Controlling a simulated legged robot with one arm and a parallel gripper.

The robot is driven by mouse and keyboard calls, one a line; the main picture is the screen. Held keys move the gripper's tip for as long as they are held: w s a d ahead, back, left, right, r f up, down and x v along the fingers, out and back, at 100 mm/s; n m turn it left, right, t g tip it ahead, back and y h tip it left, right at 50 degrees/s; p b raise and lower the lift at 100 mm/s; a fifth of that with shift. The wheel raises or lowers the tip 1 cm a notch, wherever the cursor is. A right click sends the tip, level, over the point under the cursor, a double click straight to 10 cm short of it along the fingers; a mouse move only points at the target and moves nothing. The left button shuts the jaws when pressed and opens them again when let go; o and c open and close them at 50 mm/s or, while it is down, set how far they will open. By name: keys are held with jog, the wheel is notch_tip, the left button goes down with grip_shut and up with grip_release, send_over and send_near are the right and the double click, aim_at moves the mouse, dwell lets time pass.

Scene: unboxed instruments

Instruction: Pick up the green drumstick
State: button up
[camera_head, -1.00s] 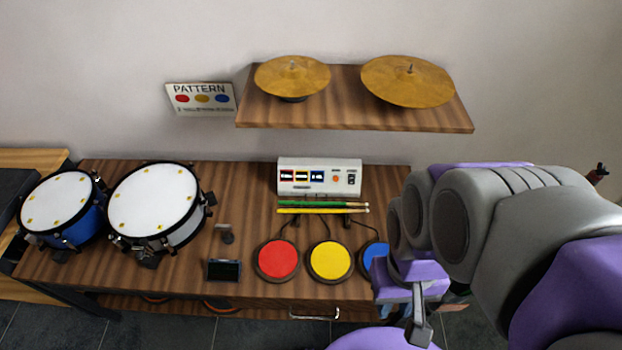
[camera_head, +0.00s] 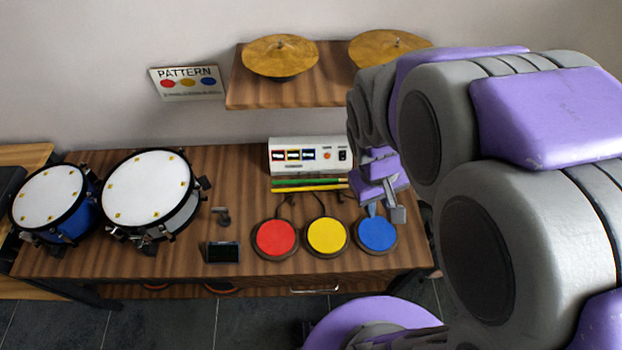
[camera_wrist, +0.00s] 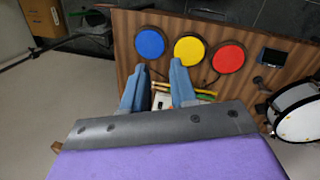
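The green drumstick (camera_head: 300,181) lies on the wooden table, just in front of the white control box (camera_head: 295,156). A yellow drumstick (camera_head: 310,188) lies alongside it on the near side. In the wrist view the sticks show small beside and between my fingers, partly hidden by the right finger. My gripper (camera_wrist: 159,67) is open, its two blue fingers apart with nothing held between them. In the head view my arm's end is above the table's right part, right of the drumsticks, over the blue pad (camera_head: 377,234).
A red pad (camera_head: 276,238) and a yellow pad (camera_head: 326,235) with cables sit in front of the sticks. Two drums (camera_head: 148,188) stand at left. A shelf (camera_head: 300,92) with two cymbals hangs above the box. Bare table lies between the drums and box.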

jog(key=w+f+n+t+h+p, duration=0.15)
jog(key=w+f+n, duration=0.25)
jog(key=w, duration=0.8)
jog(key=n+t+y, duration=0.3)
jog(key=n+y, duration=0.1)
jog(key=n, duration=0.7)
send_over(284, 182)
jog(key=s, duration=0.3)
jog(key=shift+h, duration=0.25)
notch_tip(284, 182, down, 32)
jog(key=shift+w+r, duration=0.1)
jog(key=shift+r, duration=0.1)
jog(key=shift+w+a+f+b, duration=0.15)
jog(key=shift+f+b, duration=0.05)
jog(key=shift+f, duration=0.2)
jog(key=shift+w+a+f+b, duration=0.15)
jog(key=shift+f+b, duration=0.05)
jog(key=shift+f, duration=0.15)
jog(key=x, duration=0.3)
jog(key=b+x, duration=0.1)
jog(key=x, duration=0.1)
jog(key=shift+s+d, duration=0.15)
jog(key=shift+d, duration=0.2)
jog(key=shift+a, duration=0.1)
